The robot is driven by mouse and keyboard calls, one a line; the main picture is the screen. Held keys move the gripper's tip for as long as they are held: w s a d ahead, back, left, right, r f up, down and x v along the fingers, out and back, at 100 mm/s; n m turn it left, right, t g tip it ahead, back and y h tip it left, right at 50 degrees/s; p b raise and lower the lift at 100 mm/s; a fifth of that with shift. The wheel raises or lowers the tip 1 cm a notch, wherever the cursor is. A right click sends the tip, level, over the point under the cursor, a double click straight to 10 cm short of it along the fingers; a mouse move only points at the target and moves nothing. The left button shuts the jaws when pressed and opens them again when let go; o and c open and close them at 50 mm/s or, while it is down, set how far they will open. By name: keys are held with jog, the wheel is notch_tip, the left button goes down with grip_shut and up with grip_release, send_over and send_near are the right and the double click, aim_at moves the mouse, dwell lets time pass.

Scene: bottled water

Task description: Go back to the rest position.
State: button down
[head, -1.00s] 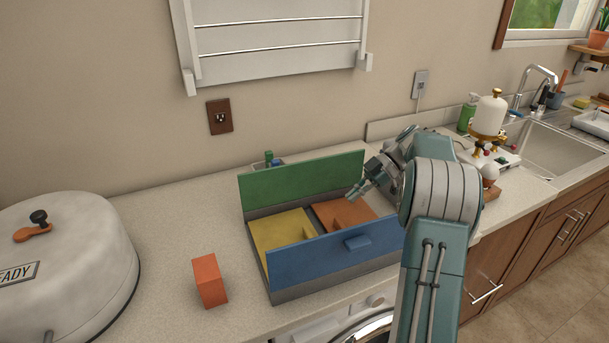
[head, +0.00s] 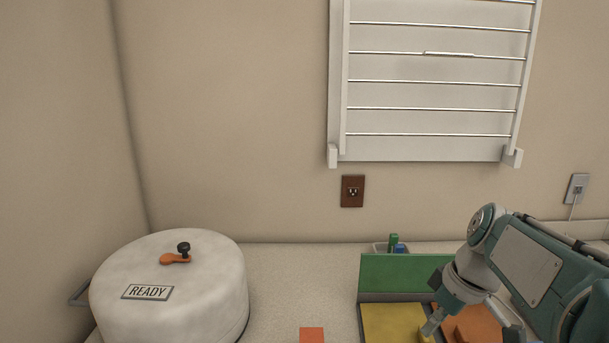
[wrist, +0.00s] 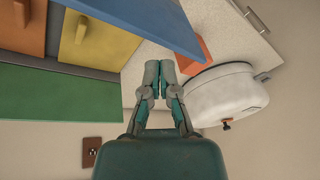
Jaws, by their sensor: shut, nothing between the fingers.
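My gripper (head: 433,325) is at the lower right of the head view, in front of the coloured box. In the wrist view its two fingers (wrist: 160,68) are together with nothing between them. The box has an upright green panel (head: 405,272), a yellow panel (head: 388,322) and an orange panel (head: 474,325). The wrist view also shows its blue panel (wrist: 150,18) and a small knob on the yellow panel. Whether the fingers touch the box cannot be told. The box's near part is cut off in the head view.
A white domed appliance (head: 170,292) labelled READY stands on the counter at left. An orange block (head: 312,335) stands between it and the box. A wall rack (head: 430,85) and brown outlet (head: 352,191) are above. Bare counter (head: 290,280) lies behind the block.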

jog(key=s+a+f+m+t+h, duration=0.1)
jog(key=s+a+m+t, duration=0.1)
jog(key=s, duration=0.4)
jog(key=s+a+f+m+t+h, duration=0.1)
jog(key=s+a+m+t+h, duration=0.1)
jog(key=s+m, duration=0.3)
jog(key=shift+s+a+f, duration=0.4)
jog(key=shift+s+a, duration=0.45)
jog(key=shift+s, duration=0.25)
